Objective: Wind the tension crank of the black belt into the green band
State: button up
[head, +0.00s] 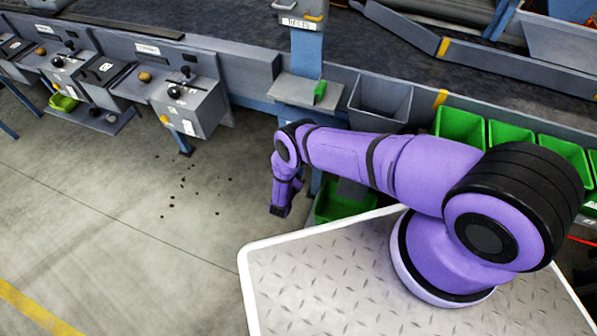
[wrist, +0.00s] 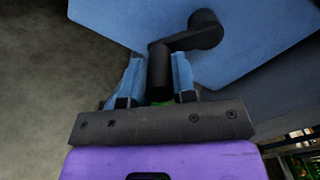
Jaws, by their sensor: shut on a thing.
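In the wrist view, a black crank (wrist: 182,42) with a round hub and a bent arm stands in front of a blue panel (wrist: 120,18). My gripper (wrist: 157,75) has its two blue fingers on either side of the crank's handle and is shut on it. A sliver of green shows low between the fingers. In the head view my purple arm bends down at the middle, and the crank cannot be made out there. The black belt (head: 250,22) runs along the top. No green band or tension scale can be made out.
Grey control boxes with black knobs (head: 190,103) stand at the left. A grey bin (head: 380,102) and several green bins (head: 460,126) line the machine at the right. A green crate (head: 335,205) sits below my arm. Dark crumbs lie on the open floor at the left.

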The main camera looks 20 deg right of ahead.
jog(key=shift+w+a+r+m, duration=0.1)
jog(key=shift+a+m, duration=0.05)
jog(key=shift+m, duration=0.25)
jog(key=o, duration=0.9)
jog(key=v, duration=1.1)
jog(key=shift+w, duration=0.1)
